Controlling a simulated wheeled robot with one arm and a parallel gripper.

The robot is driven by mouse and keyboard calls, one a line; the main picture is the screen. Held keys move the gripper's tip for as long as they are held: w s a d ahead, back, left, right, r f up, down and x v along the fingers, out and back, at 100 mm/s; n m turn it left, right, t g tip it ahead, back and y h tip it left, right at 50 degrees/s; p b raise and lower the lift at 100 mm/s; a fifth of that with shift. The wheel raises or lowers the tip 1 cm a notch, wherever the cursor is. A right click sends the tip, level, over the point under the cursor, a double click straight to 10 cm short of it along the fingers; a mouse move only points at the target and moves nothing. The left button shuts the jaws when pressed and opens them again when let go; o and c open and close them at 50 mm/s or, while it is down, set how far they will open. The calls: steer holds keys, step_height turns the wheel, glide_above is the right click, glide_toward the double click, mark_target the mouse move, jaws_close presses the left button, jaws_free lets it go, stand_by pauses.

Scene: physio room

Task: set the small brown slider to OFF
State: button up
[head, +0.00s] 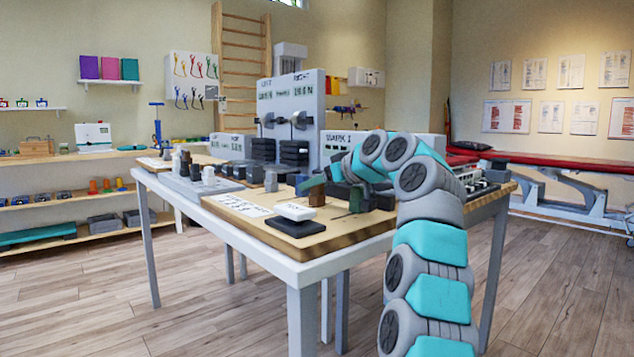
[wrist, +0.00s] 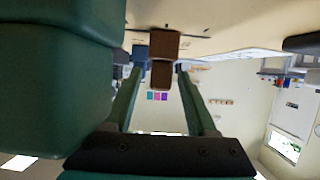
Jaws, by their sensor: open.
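The small brown slider (head: 317,196) stands on the wooden board on the table in the head view. In the wrist view, which is upside down, the brown slider (wrist: 162,45) shows as a brown block ahead of the fingers. My gripper (head: 334,188) has its dark green fingers near the slider in the head view. In the wrist view my gripper (wrist: 160,70) is open, with one finger to each side of the block's line. I cannot tell whether a finger touches it. The slider's OFF marking cannot be read in either view.
The wooden board (head: 345,232) lies on the white-edged table (head: 250,245). A white block on a black base (head: 294,222) and a lettered white card (head: 237,205) are left of the slider. Grey weight apparatus (head: 300,95) stands behind. Floor is clear in front.

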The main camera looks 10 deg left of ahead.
jaws_close()
stand_by(0.4)
stand_by(1.0)
